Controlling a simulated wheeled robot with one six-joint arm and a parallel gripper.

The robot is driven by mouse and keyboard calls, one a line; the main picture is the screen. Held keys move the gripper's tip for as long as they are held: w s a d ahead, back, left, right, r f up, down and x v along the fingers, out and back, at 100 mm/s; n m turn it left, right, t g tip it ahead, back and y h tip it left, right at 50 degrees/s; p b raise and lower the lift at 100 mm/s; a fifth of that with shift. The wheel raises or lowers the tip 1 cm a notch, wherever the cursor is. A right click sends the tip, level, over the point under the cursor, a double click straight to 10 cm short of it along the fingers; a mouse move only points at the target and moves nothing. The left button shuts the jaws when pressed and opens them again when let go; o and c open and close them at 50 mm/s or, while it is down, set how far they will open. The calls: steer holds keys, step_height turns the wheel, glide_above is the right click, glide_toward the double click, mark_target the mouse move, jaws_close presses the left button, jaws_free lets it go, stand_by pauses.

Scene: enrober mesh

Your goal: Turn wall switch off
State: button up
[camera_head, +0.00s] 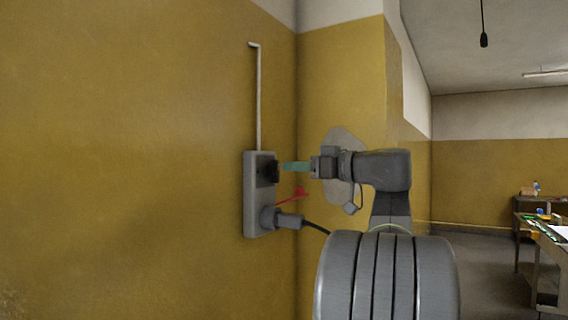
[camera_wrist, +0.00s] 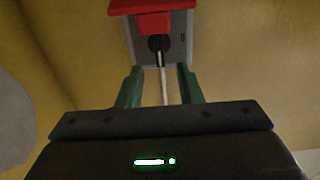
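The grey wall switch box (camera_head: 250,197) is fixed to the yellow wall left of the corner. It carries a dark block (camera_head: 267,170) at its upper part and a red piece (camera_head: 292,195) sticking out lower down. The wrist view shows the grey box (camera_wrist: 179,42) ahead, with the red piece (camera_wrist: 152,20) near the top edge. My gripper (camera_head: 286,167) points left at the box's upper part, close to the dark block. Contact cannot be told. In the wrist view the green fingers of my gripper (camera_wrist: 160,72) are apart, with a pale rod visible between them.
A grey plug (camera_head: 288,220) with a black cable sits in the lower part of the box. A thin pale conduit (camera_head: 258,98) runs up the wall above it. The wall corner is just right of the box. A cluttered table (camera_head: 545,232) stands far right.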

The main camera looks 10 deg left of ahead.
mark_target(274, 171)
steer(key=shift+x, duration=2.1)
steer(key=shift+c, duration=0.4)
jaws_close()
